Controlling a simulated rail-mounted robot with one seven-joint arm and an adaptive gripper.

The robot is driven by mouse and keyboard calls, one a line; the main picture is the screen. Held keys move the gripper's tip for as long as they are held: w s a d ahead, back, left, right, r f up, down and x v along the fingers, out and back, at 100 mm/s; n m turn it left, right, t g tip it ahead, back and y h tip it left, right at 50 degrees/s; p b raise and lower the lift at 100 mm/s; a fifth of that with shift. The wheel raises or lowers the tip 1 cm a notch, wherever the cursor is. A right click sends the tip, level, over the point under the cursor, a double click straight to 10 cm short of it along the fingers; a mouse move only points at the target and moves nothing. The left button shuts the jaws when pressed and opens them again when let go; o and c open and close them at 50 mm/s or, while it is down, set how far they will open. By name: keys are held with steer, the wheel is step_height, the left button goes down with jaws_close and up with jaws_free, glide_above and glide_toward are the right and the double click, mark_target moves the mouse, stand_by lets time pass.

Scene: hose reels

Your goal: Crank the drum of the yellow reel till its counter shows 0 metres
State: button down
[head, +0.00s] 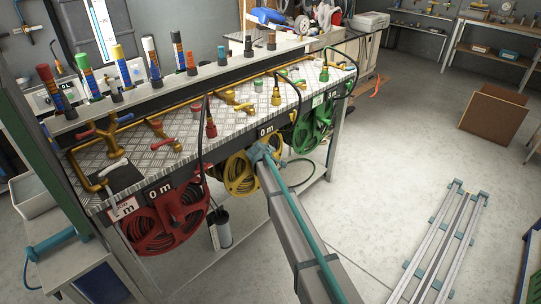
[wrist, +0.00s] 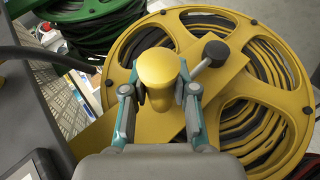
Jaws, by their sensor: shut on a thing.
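The yellow reel (head: 240,178) hangs under the bench between the red and green reels, partly hidden by my arm. Its spoked drum (wrist: 290,80) with dark hose fills the right of the wrist view. A counter (head: 265,131) above it reads 0 m. A yellow crank knob (wrist: 157,80) stands on the yellow crank arm (wrist: 155,125). My gripper (wrist: 158,92) is shut on this knob, one finger on each side. A black-ended pin (wrist: 215,52) sits just right of the fingers.
The red reel (head: 165,225) hangs to the left, with its own 0 m counter (head: 159,190). The green reel (head: 313,125) is to the right. Hoses drape over the bench front (head: 205,115). Open floor (head: 400,150) lies to the right, with a rail (head: 440,245).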

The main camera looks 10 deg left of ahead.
steer(key=shift+w+r, duration=0.1)
stand_by(0.3)
steer(key=c, duration=0.9)
jaws_free()
steer(key=v, duration=1.2)
steer(key=shift+d, duration=0.1)
